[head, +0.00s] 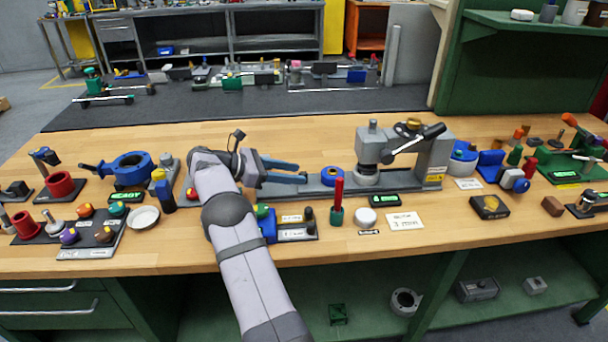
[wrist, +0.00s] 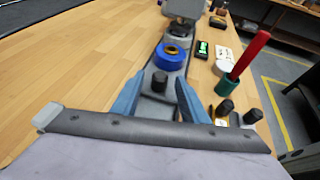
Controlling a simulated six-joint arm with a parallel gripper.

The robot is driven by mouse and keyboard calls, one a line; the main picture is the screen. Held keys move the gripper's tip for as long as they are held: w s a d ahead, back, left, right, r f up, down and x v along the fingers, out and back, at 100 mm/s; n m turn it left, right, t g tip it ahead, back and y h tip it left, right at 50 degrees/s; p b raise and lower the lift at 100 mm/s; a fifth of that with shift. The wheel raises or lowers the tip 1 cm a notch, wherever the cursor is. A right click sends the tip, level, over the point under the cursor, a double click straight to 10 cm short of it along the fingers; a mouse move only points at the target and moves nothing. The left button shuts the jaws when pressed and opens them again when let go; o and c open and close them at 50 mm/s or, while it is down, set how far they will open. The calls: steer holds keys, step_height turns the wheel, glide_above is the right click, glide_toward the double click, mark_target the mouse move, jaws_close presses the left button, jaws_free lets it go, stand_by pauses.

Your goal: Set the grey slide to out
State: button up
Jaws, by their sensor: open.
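My gripper (head: 301,172) is open above the left end of a long grey base (head: 310,188); its two blue fingers point right. In the wrist view, a black knob (wrist: 160,82) on the grey base (wrist: 150,107) appears between the open fingers (wrist: 160,76). Whether the fingers touch it I cannot tell. This knob may belong to the grey slide; no readable label confirms it. A blue ring (head: 332,175) sits farther along the base and also shows beyond the knob in the wrist view (wrist: 172,53). The gripper hides the knob in the head view.
A red-handled tool in a green holder (head: 337,200) stands in front of the base. A small panel with black knobs (head: 309,213) lies nearby. A grey press-like fixture (head: 435,155) rises at the base's right end. Bare wood lies behind the gripper.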

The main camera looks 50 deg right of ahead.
mark_target(304, 173)
steer(key=shift+p+x, duration=0.3)
steer(key=shift+x, duration=1.85)
steer(key=shift+a, duration=0.1)
